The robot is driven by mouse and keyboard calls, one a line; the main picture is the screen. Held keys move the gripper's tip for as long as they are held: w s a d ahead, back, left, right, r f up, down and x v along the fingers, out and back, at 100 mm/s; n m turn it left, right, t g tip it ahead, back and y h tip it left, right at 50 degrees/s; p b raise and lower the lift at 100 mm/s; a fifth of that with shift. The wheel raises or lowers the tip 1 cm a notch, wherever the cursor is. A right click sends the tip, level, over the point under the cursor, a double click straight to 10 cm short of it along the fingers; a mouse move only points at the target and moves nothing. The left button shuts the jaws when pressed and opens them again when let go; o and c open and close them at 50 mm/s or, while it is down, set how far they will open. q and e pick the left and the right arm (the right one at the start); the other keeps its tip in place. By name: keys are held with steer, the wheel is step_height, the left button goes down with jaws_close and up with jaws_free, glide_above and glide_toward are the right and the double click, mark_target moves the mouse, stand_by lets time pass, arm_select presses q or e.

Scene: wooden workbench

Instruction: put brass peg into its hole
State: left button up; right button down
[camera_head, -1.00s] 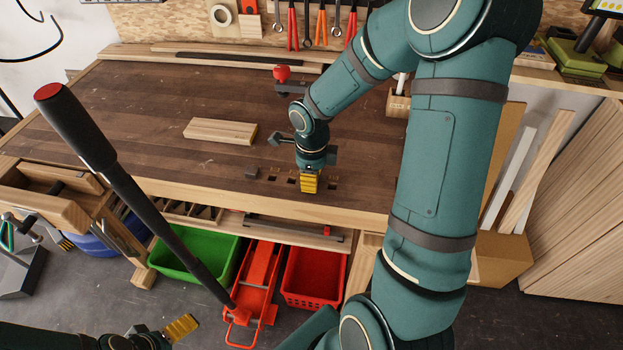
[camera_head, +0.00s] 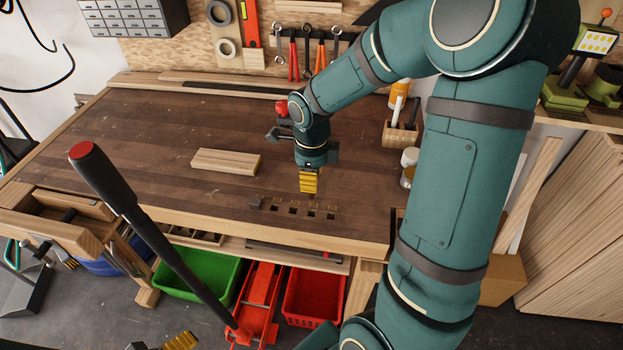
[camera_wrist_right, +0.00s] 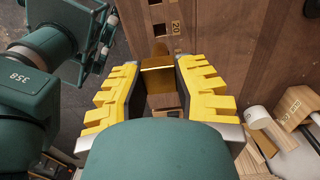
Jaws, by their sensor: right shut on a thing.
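My right gripper (camera_head: 309,182) points down over the bench, just above a row of square holes (camera_head: 293,211). It is shut on the brass peg (camera_wrist_right: 157,76), which shows as a gold-coloured block between the yellow fingers in the right wrist view. Only a small brown tip of the peg (camera_head: 311,196) shows below the fingers in the head view. The tip appears above the row; I cannot tell which hole it lines up with. The right wrist view shows a hole (camera_wrist_right: 158,30) beside a label reading 20. My left gripper (camera_head: 181,341) is mostly cut off at the bottom edge.
A wooden holder (camera_head: 401,133) and small jars (camera_head: 408,167) stand to the right. A long dark handle (camera_head: 150,225) rises in front of the bench.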

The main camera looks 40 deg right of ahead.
steer(key=shift+r+p, duration=1.55)
steer(key=shift+r, duration=1)
arm_select(q)
step_height(320, 180, up, 3)
steer(key=shift+r, duration=0.1)
arm_select(e)
steer(key=shift+f, duration=0.1)
arm_select(q)
step_height(320, 180, up, 5)
steer(key=w+p, duration=0.2)
steer(key=p, duration=0.3)
steer(key=shift+t, duration=0.3)
steer(key=shift+s+a+f+b, duration=0.1)
steer(key=shift+a+f+b, duration=0.05)
steer(key=shift+f+b, duration=1.85)
arm_select(e)
steer(key=s+d+f, duration=0.3)
steer(key=s+f, duration=0.1)
steer(key=f, duration=0.6)
steer(key=shift+f, duration=0.2)
steer(key=shift+d, duration=0.1)
arm_select(q)
steer(key=shift+f+b, duration=0.35)
arm_select(e)
steer(key=shift+f, duration=0.3)
arm_select(q)
steer(key=shift+f, duration=0.25)
arm_select(e)
steer(key=shift+f, duration=0.35)
